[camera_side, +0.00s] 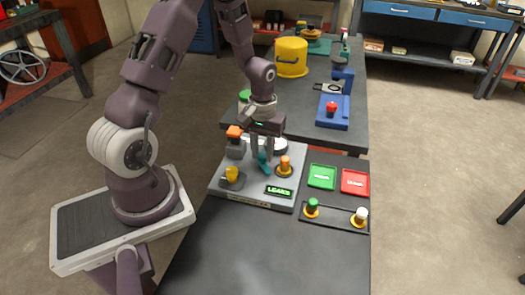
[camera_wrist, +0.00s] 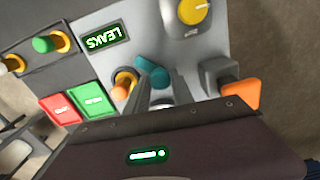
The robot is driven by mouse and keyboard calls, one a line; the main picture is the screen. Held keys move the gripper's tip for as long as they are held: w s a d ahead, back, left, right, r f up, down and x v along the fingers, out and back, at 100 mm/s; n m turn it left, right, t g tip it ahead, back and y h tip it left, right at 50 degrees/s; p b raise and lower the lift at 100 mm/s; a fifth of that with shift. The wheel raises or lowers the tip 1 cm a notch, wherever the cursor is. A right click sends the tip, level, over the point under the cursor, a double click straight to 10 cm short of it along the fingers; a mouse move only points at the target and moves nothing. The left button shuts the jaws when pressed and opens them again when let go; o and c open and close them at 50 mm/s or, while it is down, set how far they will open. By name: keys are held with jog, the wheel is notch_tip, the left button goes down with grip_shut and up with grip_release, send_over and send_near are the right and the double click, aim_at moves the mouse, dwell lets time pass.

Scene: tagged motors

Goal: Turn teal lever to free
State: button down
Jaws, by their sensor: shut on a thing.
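The teal lever (camera_side: 263,163) stands on a light grey control panel (camera_side: 245,199), left of an orange knob. In the wrist view the teal lever (camera_wrist: 153,75) shows at my fingertips, its lower part partly covered by a finger. My gripper (camera_side: 263,156) points down at the panel from above and is shut on the teal lever. In the wrist view my gripper (camera_wrist: 160,80) has its fingers close together around it. The lever's markings cannot be read.
The panel also bears an orange knob (camera_side: 284,166), a yellow knob (camera_side: 232,175), an orange-topped block (camera_side: 235,133) and a display reading LEAKS (camera_side: 279,191). Green (camera_side: 322,176) and red (camera_side: 355,182) trays lie to the right, behind a dark holder (camera_side: 336,216) with two pegs. The front table is clear.

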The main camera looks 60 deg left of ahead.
jog(key=m, duration=0.4)
jog(key=shift+m, duration=2.2)
jog(key=c, duration=1.1)
grip_release()
jog(key=shift+r, duration=0.1)
